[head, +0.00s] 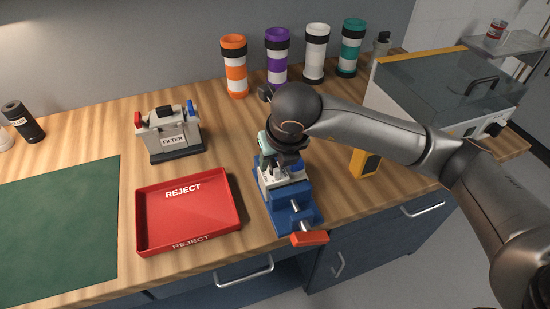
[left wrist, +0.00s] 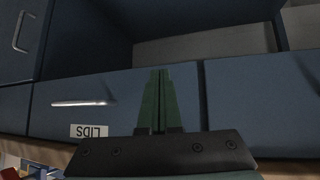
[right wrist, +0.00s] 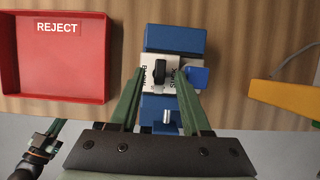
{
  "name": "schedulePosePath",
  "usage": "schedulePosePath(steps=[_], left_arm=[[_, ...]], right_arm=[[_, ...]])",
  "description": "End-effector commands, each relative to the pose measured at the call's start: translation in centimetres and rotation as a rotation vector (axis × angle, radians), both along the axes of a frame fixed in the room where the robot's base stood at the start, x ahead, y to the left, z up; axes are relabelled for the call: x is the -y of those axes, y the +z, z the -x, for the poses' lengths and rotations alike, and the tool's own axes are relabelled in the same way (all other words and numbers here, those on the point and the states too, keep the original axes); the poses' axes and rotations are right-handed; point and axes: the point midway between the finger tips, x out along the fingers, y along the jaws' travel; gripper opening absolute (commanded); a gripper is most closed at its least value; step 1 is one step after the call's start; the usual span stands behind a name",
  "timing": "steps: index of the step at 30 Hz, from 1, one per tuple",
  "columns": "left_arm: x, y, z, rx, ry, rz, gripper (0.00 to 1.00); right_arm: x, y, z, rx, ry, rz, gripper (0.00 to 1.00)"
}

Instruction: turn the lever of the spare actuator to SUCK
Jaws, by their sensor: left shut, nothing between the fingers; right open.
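The actuator is a white block (right wrist: 145,66) with a short black lever (right wrist: 160,71), set in a blue vise-like holder (right wrist: 175,38). Sideways lettering stands on both sides of the lever, too small to read surely. In the head view the blue holder (head: 288,205) is right of the red tray, and the white block is partly hidden by my right arm. My right gripper (right wrist: 159,75) is open above the block, one green finger on each side of the lever; I cannot tell whether they touch it. My left gripper (left wrist: 160,75) is shut and empty, facing the drawer fronts.
The red REJECT tray (head: 145,225) lies left of the holder, whose orange handle (head: 310,238) points to the front. A FILTER unit (head: 172,135) stands behind the tray. Several banded tubes (head: 277,55) line the back. A yellow-black object (head: 365,163) is at the right.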

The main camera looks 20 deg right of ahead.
Motion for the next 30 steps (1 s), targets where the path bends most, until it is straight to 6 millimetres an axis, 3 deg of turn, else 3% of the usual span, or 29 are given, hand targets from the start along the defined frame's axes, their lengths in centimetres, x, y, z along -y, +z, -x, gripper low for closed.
schedulePosePath(steps=[10, 23, 30], left_arm=[[0.00, 0.04, -0.01, 0.000, 0.000, 0.000, 0.00], [0.00, 0.04, -0.01, 0.000, 0.000, 0.000, 0.00], [0.00, 0.05, -0.01, 0.000, 0.000, 0.000, 0.00]], right_arm=[[-0.05, -0.40, -0.16, 0.001, 0.000, -0.001, 0.47], [-0.05, -0.36, -0.15, 0.000, 0.001, -0.002, 0.00], [-0.04, -0.35, -0.15, 0.001, 0.001, -0.002, 0.00]])
